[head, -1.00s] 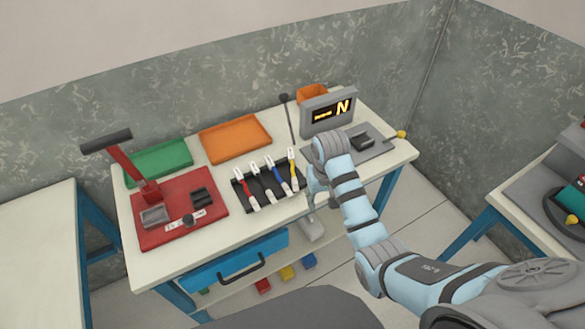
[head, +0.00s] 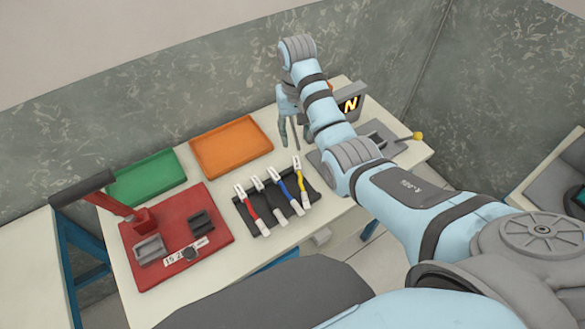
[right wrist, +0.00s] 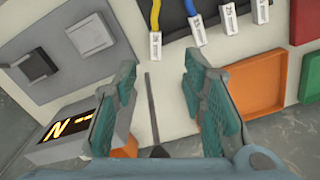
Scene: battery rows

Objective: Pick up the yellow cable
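The yellow cable (head: 301,183) lies at the right end of a dark rack (head: 262,228), beside blue, white and red cables, its white tag toward the back. In the right wrist view the yellow cable (right wrist: 155,14) shows at the top with its white tag. My right gripper (head: 290,143) is above the back of the table, behind the rack and apart from the cable. In the right wrist view my right gripper (right wrist: 168,82) has its fingers wide apart with nothing between them touching. My left gripper is out of view.
An orange tray (head: 205,170) and a green tray (head: 147,192) stand at the back. A red press (head: 175,262) is at the left. A display (head: 350,106) reading N stands behind my right arm. A thin dark rod (right wrist: 153,115) stands near the gripper.

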